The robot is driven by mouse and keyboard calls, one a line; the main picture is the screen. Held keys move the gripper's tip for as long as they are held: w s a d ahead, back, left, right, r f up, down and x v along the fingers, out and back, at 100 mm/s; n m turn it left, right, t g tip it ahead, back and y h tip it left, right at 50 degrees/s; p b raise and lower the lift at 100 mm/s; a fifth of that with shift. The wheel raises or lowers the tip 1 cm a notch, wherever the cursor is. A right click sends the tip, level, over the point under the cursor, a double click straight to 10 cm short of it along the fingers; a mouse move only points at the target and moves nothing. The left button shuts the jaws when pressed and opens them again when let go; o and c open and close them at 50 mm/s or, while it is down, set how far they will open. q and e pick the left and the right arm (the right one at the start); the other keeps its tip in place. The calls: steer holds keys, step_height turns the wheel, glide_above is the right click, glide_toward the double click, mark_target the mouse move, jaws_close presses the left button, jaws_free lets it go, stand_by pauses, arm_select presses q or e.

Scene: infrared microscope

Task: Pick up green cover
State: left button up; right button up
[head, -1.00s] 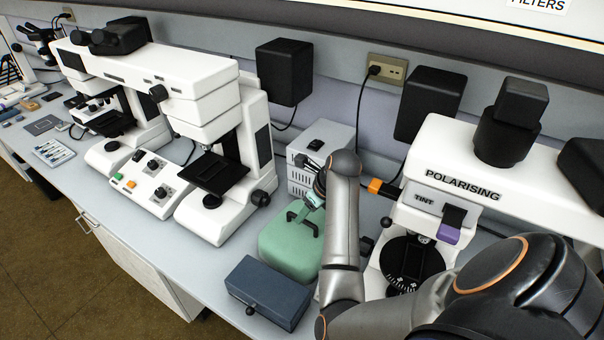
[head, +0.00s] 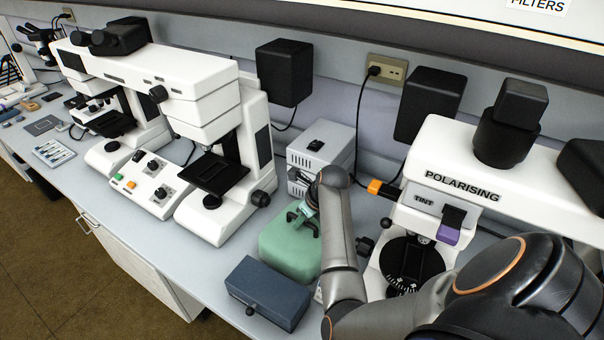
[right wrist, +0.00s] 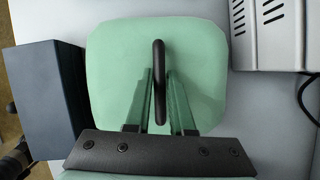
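The green cover (head: 288,252) is a rounded pale-green block on the bench, left of the polarising microscope. It fills the middle of the right wrist view (right wrist: 110,65). A black loop handle (right wrist: 159,60) stands on its top. My right gripper (head: 304,214) is over the cover at the handle. In the right wrist view its two fingers (right wrist: 159,88) lie on either side of the handle, with a narrow gap showing on each side, so it looks open. My right forearm covers part of the bench behind. My left gripper is not in view.
A dark blue box (head: 268,292) sits close in front of the cover. A grey vented unit (head: 322,146) stands behind it. The polarising microscope (head: 440,195) is to the right, a large white microscope (head: 215,205) to the left. Bare bench (head: 215,262) shows left of the box.

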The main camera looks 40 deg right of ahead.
jaws_close()
stand_by(0.9)
